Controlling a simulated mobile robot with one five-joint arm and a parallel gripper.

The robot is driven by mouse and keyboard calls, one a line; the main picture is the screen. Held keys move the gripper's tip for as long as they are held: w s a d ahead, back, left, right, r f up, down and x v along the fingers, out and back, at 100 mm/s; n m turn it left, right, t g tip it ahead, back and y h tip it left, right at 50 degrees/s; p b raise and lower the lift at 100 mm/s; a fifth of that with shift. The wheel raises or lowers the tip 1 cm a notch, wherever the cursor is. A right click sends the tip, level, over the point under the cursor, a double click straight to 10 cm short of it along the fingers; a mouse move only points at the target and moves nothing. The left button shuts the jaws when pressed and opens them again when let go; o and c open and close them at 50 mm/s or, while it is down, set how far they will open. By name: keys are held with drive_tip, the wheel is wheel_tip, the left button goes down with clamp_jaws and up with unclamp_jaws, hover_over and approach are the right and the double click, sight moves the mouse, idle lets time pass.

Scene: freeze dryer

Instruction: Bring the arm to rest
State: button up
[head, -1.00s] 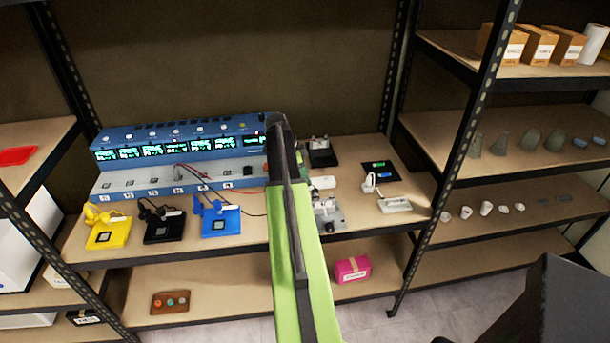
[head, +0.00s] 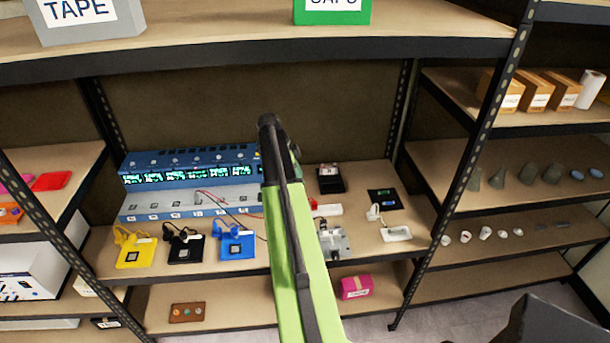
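My green and black arm (head: 296,240) rises from the bottom middle of the head view to a dark joint in front of the shelf. My gripper cannot be made out; whatever lies beyond the arm's upper joint is hidden behind it. The arm covers part of the middle shelf and the right end of the blue machine (head: 190,180), whose row of lit screens faces me.
Yellow (head: 134,254), black (head: 187,252) and blue (head: 238,248) pads lie along the shelf front (head: 105,275). A grey TAPE box (head: 110,28) and a green box (head: 335,12) stand on the upper shelf. Metal posts (head: 470,165) divide the bays. Shelves at the right hold cardboard boxes (head: 535,92).

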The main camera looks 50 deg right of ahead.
drive_tip(key=shift+w+a+r, duration=0.15)
drive_tip(key=shift+r, duration=0.35)
drive_tip(key=shift+w, duration=0.1)
drive_tip(key=w+a+n+t, duration=0.15)
drive_tip(key=w+a, duration=0.25)
drive_tip(key=a, duration=0.4)
drive_tip(key=w+a+n, duration=0.2)
drive_tip(key=w+a, duration=0.3)
drive_tip(key=a, duration=0.4)
drive_tip(key=w+a+n, duration=0.2)
drive_tip(key=w+a, duration=0.2)
drive_tip(key=a, duration=0.4)
drive_tip(key=s+a+f+n+t+y, duration=0.1)
drive_tip(key=s+a+n, duration=0.2)
drive_tip(key=a+n, duration=0.8)
drive_tip(key=s+a+f+n+t+y, duration=0.1)
drive_tip(key=s+a+n, duration=0.3)
drive_tip(key=a+n, duration=0.7)
drive_tip(key=a+y, duration=0.1)
drive_tip(key=a, duration=0.7)
drive_tip(key=shift+s+a+f+b, duration=0.2)
drive_tip(key=shift+a+f+b, duration=0.05)
drive_tip(key=shift+a+b, duration=0.15)
